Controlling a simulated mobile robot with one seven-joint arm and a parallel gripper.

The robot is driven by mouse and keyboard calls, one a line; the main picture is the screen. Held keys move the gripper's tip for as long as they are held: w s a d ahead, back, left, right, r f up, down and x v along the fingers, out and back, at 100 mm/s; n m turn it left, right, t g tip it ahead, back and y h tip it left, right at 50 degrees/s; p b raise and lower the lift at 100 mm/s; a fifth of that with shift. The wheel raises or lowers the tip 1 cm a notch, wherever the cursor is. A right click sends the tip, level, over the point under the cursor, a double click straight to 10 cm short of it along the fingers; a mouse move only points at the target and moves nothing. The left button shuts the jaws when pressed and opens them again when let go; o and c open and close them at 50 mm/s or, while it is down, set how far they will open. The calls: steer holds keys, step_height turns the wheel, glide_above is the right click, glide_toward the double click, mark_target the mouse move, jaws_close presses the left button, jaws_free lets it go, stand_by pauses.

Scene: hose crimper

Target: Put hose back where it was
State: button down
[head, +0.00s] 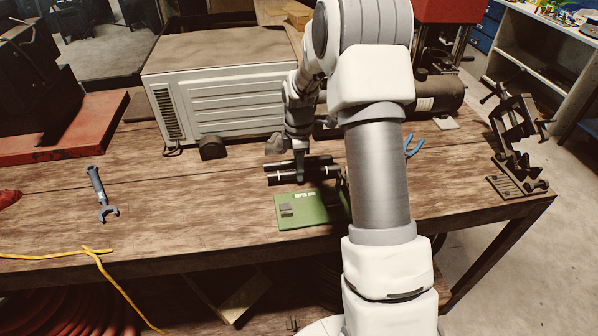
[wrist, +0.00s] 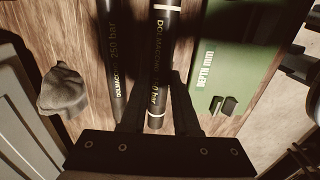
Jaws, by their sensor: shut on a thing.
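My gripper (head: 299,178) points down over the workbench and is shut on a black hose (wrist: 160,50) with white bands and white lettering. The held hose also shows in the head view (head: 282,178), on the side nearer the green board. A second black hose (wrist: 114,60), marked 250 bar, lies alongside it, farther from the board. The green board (head: 318,212) has depth lettering and small dark blocks, and its surface also shows at right in the wrist view (wrist: 225,50). I cannot tell whether the held hose touches the bench. My arm hides part of the board's right side.
A grey-white ribbed machine (head: 235,95) stands behind the hoses. A crumpled grey cloth (wrist: 62,90) lies beside them. A wrench (head: 100,195) and a yellow cord (head: 60,255) are at left. A dark vise-like tool (head: 515,130) is at right. Bare wood lies left of the board.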

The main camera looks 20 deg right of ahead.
steer(key=shift+f, duration=0.9)
steer(key=c, duration=0.7)
jaws_free()
steer(key=shift+o, duration=0.2)
